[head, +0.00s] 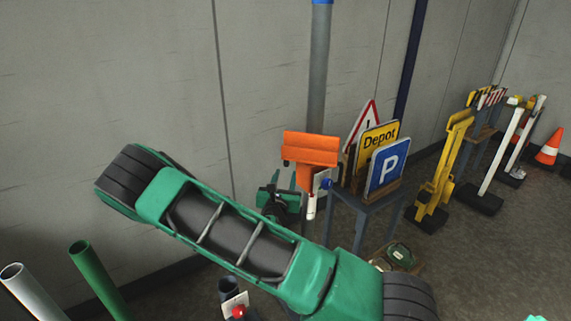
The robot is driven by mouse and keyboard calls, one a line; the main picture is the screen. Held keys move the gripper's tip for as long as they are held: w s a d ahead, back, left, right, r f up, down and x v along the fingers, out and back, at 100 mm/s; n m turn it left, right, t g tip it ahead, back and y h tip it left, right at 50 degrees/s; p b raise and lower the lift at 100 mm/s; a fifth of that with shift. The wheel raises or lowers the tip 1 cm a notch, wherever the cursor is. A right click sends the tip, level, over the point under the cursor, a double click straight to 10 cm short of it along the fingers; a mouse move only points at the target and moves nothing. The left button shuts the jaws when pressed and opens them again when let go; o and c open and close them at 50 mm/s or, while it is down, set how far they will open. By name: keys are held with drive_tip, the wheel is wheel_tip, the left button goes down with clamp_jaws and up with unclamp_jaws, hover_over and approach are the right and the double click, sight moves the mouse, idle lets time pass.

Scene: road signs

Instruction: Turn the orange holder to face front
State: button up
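The orange holder (311,148) is on a grey upright post (319,70) in the middle of the head view. Its broad orange plate shows, with a narrower orange part below it. My green arm hides the lower post.
A small table (366,207) right of the post bears a blue P sign (388,166), a yellow Depot sign (377,146) and a red-edged triangle sign (361,126). Yellow stands (445,165) and an orange cone (550,148) are farther right. A grey wall is behind.

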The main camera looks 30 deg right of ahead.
sight(286, 163)
drive_tip(key=shift+n, duration=0.4)
drive_tip(key=x, duration=0.7)
drive_tip(key=w+a+x, duration=0.1)
drive_tip(key=x, duration=0.2)
drive_tip(key=shift+w+d+f, duration=0.1)
drive_tip(key=shift+w+d, duration=0.05)
drive_tip(key=shift+d, duration=0.05)
drive_tip(key=shift+c, duration=0.4)
